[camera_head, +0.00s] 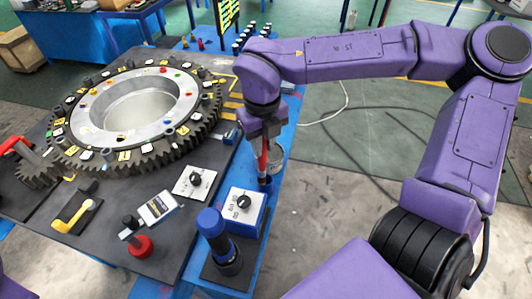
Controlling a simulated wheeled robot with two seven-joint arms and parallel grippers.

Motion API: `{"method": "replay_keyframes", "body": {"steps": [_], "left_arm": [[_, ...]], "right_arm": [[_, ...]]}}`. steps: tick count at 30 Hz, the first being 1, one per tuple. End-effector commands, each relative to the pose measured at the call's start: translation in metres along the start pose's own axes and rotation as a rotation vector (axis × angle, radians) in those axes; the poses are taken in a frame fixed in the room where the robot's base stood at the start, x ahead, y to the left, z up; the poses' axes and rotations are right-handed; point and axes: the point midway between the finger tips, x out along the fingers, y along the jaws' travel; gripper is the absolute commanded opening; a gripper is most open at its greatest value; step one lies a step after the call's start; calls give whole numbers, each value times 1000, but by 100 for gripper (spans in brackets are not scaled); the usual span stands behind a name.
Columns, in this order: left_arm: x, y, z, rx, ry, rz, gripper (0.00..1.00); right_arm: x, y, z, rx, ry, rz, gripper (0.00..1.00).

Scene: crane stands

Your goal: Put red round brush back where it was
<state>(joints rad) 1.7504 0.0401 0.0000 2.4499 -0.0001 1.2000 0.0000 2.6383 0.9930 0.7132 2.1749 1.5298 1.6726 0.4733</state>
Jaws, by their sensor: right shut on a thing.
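My right arm reaches in from the right and its gripper (265,140) points down over the right edge of the table. It is shut on the red round brush (262,165), which shows as a thin, roughly upright red strip below the jaws. The brush's lower end meets a small dark blue piece (265,183); I cannot tell whether it is inside it or only in front of it. The upper part of the brush is hidden by the gripper. My left gripper is not in view.
A large gear ring (66,140) fills the dark table's left. Near the gripper are a blue box with a black knob (243,206), a white knob plate (195,182), a blue-topped cylinder (213,232), a red knob (139,246) and a yellow handle (72,218).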

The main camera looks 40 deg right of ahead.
Motion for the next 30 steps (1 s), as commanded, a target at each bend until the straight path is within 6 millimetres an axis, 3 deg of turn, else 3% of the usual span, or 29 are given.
{"method": "replay_keyframes", "body": {"steps": [1, 3, 5, 13, 24, 25, 27, 30], "left_arm": [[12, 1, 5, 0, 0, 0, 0], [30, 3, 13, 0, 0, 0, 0], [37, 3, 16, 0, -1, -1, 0], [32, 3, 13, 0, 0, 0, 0], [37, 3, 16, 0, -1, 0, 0], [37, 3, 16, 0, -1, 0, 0], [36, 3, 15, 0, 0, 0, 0], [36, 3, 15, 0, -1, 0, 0]], "right_arm": [[20, -7, 2, 4, 13, -4, 0], [42, -7, 1, 1, 14, -6, 0], [49, -6, 1, 1, 14, -6, 0], [43, -6, 1, 2, 12, -5, 0], [54, -6, 1, 2, 11, -5, 0], [54, -6, 1, 2, 10, -5, 25], [54, -6, 1, 2, 10, -5, 46], [54, -6, 1, 2, 10, -5, 46]]}}
